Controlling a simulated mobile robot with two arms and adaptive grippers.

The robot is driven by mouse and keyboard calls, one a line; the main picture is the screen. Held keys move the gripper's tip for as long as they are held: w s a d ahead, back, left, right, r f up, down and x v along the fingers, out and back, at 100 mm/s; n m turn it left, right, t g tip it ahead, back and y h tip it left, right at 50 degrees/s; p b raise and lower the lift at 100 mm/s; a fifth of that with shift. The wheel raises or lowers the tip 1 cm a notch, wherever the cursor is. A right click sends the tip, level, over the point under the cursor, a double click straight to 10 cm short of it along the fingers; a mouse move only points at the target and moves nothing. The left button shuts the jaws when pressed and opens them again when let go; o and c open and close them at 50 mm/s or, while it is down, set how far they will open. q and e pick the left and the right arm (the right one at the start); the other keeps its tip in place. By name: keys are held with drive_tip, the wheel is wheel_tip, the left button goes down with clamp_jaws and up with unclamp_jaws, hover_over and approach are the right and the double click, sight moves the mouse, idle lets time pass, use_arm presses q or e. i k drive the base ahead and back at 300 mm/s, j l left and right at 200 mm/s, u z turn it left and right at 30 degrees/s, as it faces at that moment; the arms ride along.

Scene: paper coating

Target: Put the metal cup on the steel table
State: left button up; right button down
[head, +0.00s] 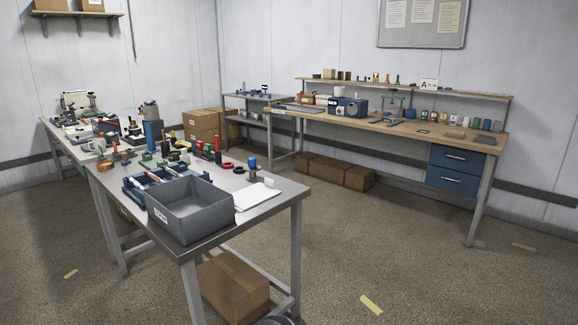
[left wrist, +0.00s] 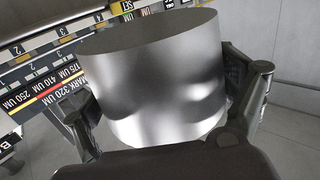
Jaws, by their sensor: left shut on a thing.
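The metal cup (left wrist: 155,85), a smooth shiny cylinder, fills the middle of the left wrist view. My left gripper (left wrist: 160,112) is shut on it, with a dark finger on each side. The cup's end facing up in the picture looks plain grey; I cannot tell whether it is the mouth or the base. The steel table (head: 285,193) stands at left centre in the head view. Neither gripper nor the held cup shows in the head view.
On the steel table are a grey bin (head: 188,226) at the front corner, white paper (head: 254,197) and several tools behind. Its right end has some bare top. A wooden workbench (head: 400,131) stands at the back wall. Printed scale strips (left wrist: 45,82) lie behind the cup.

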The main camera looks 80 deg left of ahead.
sight(117, 178)
drive_tip(key=k+j+u, duration=0.2)
drive_tip(key=u, duration=0.2)
drive_tip(key=k+j+u, duration=0.1)
drive_tip(key=j+u, duration=1.3)
drive_tip(key=j, duration=0.4)
drive_tip(key=i+j+u, duration=0.1)
drive_tip(key=j, duration=0.45)
drive_tip(key=i+j+u, duration=0.15)
drive_tip(key=j, duration=0.4)
drive_tip(key=j+u, duration=0.15)
drive_tip(key=j, duration=0.4)
drive_tip(key=i, duration=0.05)
